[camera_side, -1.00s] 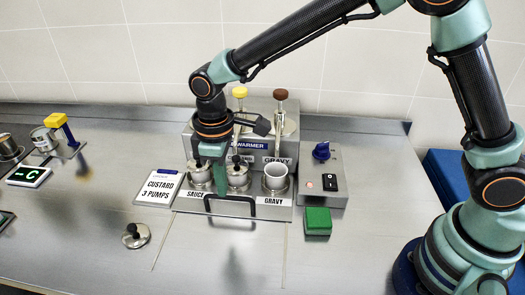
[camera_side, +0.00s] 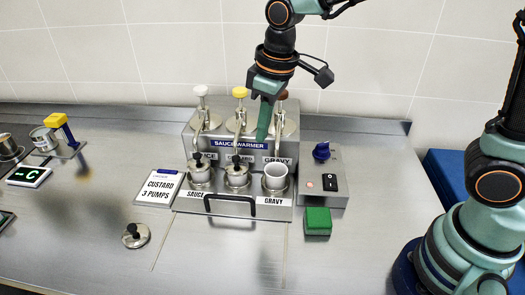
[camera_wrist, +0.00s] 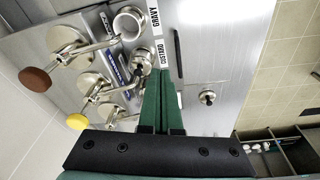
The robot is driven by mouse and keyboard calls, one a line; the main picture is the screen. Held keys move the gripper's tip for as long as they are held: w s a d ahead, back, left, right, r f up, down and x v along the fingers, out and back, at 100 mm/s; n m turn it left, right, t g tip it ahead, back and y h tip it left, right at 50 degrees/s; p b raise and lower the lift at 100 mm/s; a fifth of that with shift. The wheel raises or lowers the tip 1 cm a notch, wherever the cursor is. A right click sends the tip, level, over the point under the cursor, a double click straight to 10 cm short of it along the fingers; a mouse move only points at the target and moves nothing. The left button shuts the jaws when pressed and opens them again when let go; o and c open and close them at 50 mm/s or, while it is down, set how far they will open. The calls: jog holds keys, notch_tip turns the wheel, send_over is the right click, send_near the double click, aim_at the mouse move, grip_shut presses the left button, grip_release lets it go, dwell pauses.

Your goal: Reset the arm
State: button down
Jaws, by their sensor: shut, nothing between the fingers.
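My gripper (camera_side: 264,120) is shut and empty. In the side view it hangs in the air in front of the pump heads of the sauce warmer (camera_side: 190,143). Its green fingers (camera_wrist: 162,105) lie together in the wrist view. The warmer carries a white pump (camera_side: 201,91), a yellow pump (camera_side: 239,93) and a brown pump (camera_side: 283,96), which is partly hidden behind my gripper. Three pots stand along its front. The left pot (camera_side: 200,178) and middle pot (camera_side: 237,180) have dark-knobbed lids, and the gravy pot (camera_side: 276,183) is open.
A loose lid (camera_side: 135,235) lies on the steel counter (camera_side: 215,255). A card reading "CUSTARD 3 PUMPS" (camera_side: 159,187) lies left of the warmer. A control box (camera_side: 326,180) and a green block (camera_side: 318,221) are on the right. The front counter is mostly clear.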

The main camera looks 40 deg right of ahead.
jog(key=s+d+r+m+t, duration=0.2)
jog(key=s+d+m, duration=0.1)
jog(key=d, duration=0.4)
jog(key=s+d+r+m+t, duration=0.1)
jog(key=s+d+r+m, duration=0.1)
jog(key=s+d, duration=0.4)
jog(key=shift+s+d+r+m+t+h, duration=0.15)
jog(key=shift+d+r+m+t+h, duration=0.15)
jog(key=shift+d+m+t, duration=0.15)
